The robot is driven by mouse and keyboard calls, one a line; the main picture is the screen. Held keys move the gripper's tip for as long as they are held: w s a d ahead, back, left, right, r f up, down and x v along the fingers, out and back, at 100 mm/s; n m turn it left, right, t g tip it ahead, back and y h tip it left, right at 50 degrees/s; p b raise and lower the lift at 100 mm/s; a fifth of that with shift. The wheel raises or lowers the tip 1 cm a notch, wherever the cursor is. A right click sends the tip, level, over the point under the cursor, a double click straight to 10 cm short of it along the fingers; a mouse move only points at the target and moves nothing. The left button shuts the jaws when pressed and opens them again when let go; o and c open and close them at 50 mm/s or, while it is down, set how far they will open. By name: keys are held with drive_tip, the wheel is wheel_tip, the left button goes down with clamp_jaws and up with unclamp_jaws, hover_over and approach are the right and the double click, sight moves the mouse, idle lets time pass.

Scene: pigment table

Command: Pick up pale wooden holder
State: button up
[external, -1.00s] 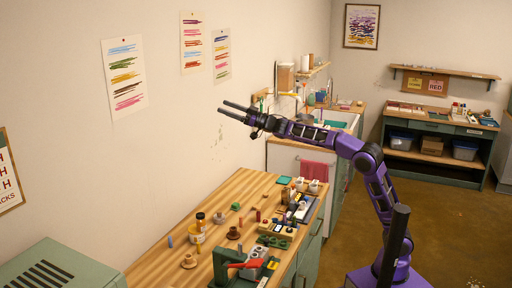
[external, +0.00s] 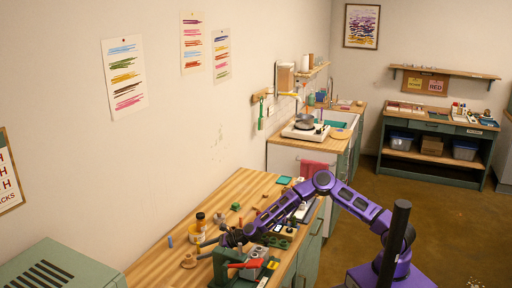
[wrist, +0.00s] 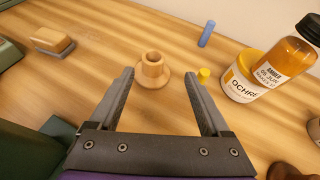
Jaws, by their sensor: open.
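The pale wooden holder (wrist: 152,70) is a small round-based piece with a hollow upright cup. It stands upright on the wooden table (wrist: 85,75). In the wrist view it lies ahead of my gripper (wrist: 160,82), roughly centred between the fingertips and slightly beyond them. The fingers are apart with nothing between them. In the external view the holder (external: 189,261) is on the near part of the table, just left of my gripper (external: 203,250), which is low over the tabletop.
An ochre-labelled jar (wrist: 240,78) and an amber bottle (wrist: 283,67) stand to the right. A yellow stub (wrist: 203,74) is by the right fingertip, a blue stick (wrist: 207,33) behind it. A wood-topped block (wrist: 53,41) is at left. A green press (external: 226,266) stands close to my gripper.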

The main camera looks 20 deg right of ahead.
sight(188, 258)
drive_tip(key=shift+a+f+m, duration=0.2)
drive_tip(key=shift+a+m, duration=0.1)
drive_tip(key=shift+s+p+x, duration=0.2)
drive_tip(key=shift+p+x, duration=0.05)
drive_tip(key=shift+x, duration=1.55)
drive_tip(key=shift+s+p+x, duration=0.15)
drive_tip(key=shift+p+x, duration=0.05)
drive_tip(key=shift+x, duration=1.6)
drive_tip(key=shift+a, duration=0.1)
clamp_jaws()
